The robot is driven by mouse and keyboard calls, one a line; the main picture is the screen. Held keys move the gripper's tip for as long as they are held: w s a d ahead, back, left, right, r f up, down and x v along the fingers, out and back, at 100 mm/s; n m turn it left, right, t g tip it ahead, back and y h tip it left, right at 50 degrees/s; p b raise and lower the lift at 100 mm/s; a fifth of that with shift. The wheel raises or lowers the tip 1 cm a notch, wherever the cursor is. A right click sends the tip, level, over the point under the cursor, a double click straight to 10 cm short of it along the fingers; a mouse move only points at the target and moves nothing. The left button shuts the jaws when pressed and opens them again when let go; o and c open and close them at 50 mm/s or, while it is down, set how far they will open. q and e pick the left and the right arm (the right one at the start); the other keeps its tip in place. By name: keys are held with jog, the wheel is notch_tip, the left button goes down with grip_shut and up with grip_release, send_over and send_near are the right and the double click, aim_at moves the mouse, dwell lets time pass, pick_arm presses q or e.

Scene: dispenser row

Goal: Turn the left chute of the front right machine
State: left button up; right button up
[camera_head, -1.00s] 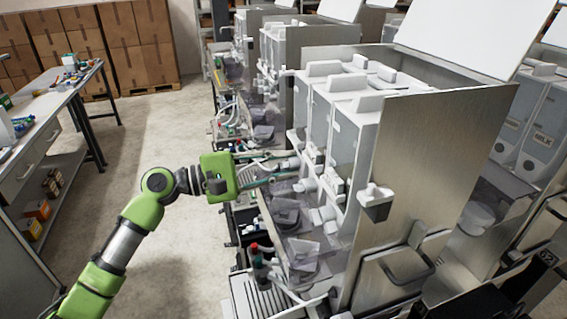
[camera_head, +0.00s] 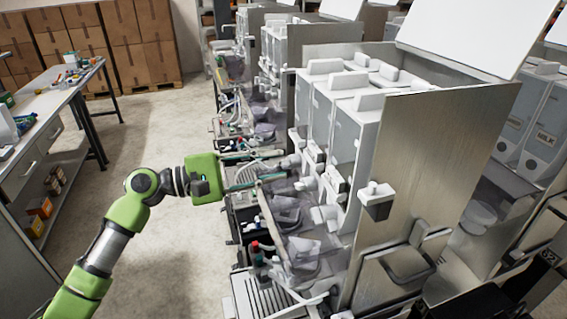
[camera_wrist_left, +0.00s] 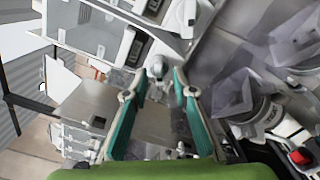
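The nearest machine (camera_head: 430,185) has a steel side panel and several white canisters (camera_head: 352,122) with white chutes low on their fronts. My left gripper (camera_head: 286,170) reaches in from the left toward the chutes at the far left end of this machine. In the left wrist view its two teal-padded fingers (camera_wrist_left: 168,76) are apart, so it is open. A small white rounded chute (camera_wrist_left: 157,82) shows between the fingertips. I cannot tell whether the fingers touch it. The fingers partly hide the chute's surroundings in the head view. My right gripper is not in view.
More machines (camera_head: 268,50) stand behind in a row. Clear plastic cups or funnels and a drip tray (camera_head: 262,296) lie below the chutes. A bench (camera_head: 45,105) stands at left, with stacked boxes (camera_head: 110,40) at the back. The aisle floor is clear.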

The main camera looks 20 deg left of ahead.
pick_arm(q)
jog(key=v, duration=0.9)
